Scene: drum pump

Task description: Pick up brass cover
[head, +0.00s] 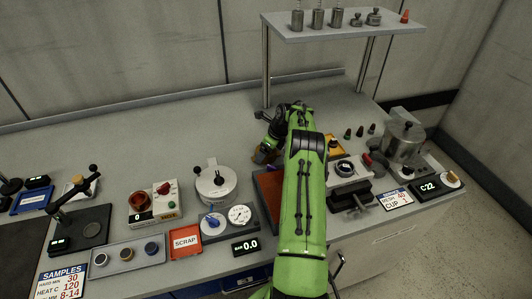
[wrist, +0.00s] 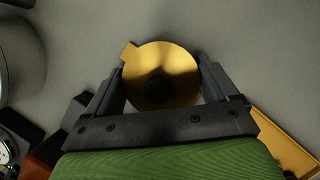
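The brass cover (wrist: 160,60) is a round golden disc with a small tab at its upper left and a dark round spot in its middle. In the wrist view it lies between the two fingers of my gripper (wrist: 161,80). Both fingers come up close to its sides, and I cannot tell whether they press on it. In the head view my gripper (head: 265,154) is low over the middle of the bench, left of my green arm, with a small brownish-gold patch at its end. My arm hides part of that area.
A white lidded pot (head: 214,184) stands left of my gripper. A reddish-brown mat (head: 268,190) is in front, partly behind my arm. A yellow tray (head: 335,146) is on the right, and a raised shelf (head: 340,27) stands behind. The bench behind the pot is clear.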

